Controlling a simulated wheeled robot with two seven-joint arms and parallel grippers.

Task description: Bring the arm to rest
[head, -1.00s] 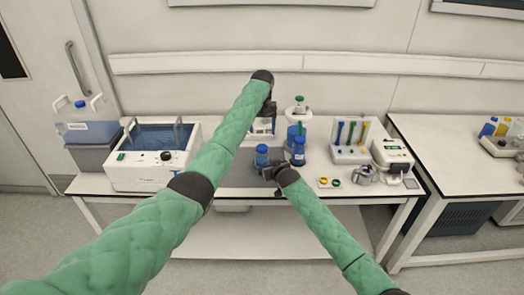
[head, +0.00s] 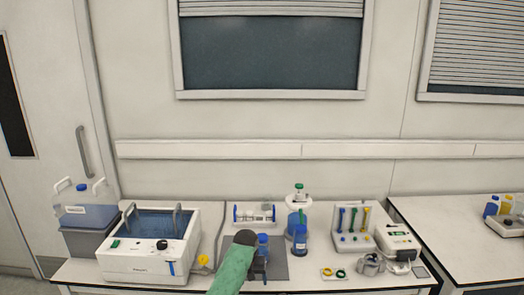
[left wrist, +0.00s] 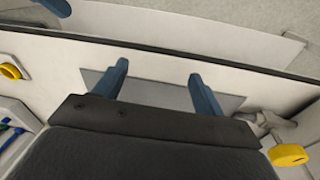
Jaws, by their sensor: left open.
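My right gripper and arm are out of both current views.
A white water bath (head: 150,262) stands at the left. A blue bottle (head: 300,241), a tool rack (head: 354,226) and a white device (head: 397,240) stand right of the mat. A clear cylinder unit (head: 255,215) is behind it.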

